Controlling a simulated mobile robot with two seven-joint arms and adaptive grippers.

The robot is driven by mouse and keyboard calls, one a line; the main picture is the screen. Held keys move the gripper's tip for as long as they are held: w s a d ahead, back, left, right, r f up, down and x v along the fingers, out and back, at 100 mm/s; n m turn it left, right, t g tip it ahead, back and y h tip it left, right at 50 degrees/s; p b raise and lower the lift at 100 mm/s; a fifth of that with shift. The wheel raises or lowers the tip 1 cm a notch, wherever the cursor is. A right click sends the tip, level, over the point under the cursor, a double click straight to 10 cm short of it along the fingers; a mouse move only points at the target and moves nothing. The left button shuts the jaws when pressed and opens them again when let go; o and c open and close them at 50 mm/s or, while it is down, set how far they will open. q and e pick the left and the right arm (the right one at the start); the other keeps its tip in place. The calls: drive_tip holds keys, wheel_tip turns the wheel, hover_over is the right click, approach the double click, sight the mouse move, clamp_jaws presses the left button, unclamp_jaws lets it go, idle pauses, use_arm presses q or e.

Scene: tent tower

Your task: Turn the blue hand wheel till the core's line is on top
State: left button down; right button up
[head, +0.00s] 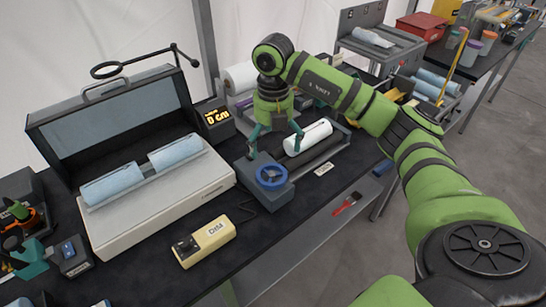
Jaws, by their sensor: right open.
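The blue hand wheel (271,177) sits on the front end of a grey holder on the dark bench, in the middle of the head view. Behind it, a white core (308,137) lies along the holder. I cannot make out a line on the core. My right gripper (274,147) points down above and behind the wheel, its teal fingers spread apart and nothing between them. One finger is left of the holder, the other overlaps the core in the picture; contact is unclear.
A grey-lidded case (120,195) with two pale blue rolls stands left. A display box (214,119) is behind, a yellow device (204,241) in front. Red-handled pliers (346,204) lie right of the wheel on a lower surface. Bare bench lies before the wheel.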

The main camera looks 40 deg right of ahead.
sight(272, 174)
drive_tip(key=f+n, duration=0.1)
drive_tip(key=n, duration=0.1)
drive_tip(key=f+n+b, duration=0.1)
drive_tip(key=n, duration=0.1)
drive_tip(key=shift+s+a+f, duration=0.15)
drive_tip(key=shift+a+f, duration=0.05)
drive_tip(key=shift+f, duration=0.2)
drive_tip(key=n, duration=0.1)
drive_tip(key=f+n, duration=0.1)
drive_tip(key=n, duration=0.1)
drive_tip(key=shift+a+b, duration=0.1)
drive_tip(key=shift+b, duration=0.3)
drive_tip(key=shift+s+f, duration=0.1)
drive_tip(key=shift+f, duration=0.15)
wheel_tip(272, 174, down, 6)
drive_tip(key=shift+r+p, duration=0.25)
drive_tip(key=shift+p, duration=0.95)
drive_tip(key=shift+f, duration=0.6)
drive_tip(key=shift+c, duration=0.4)
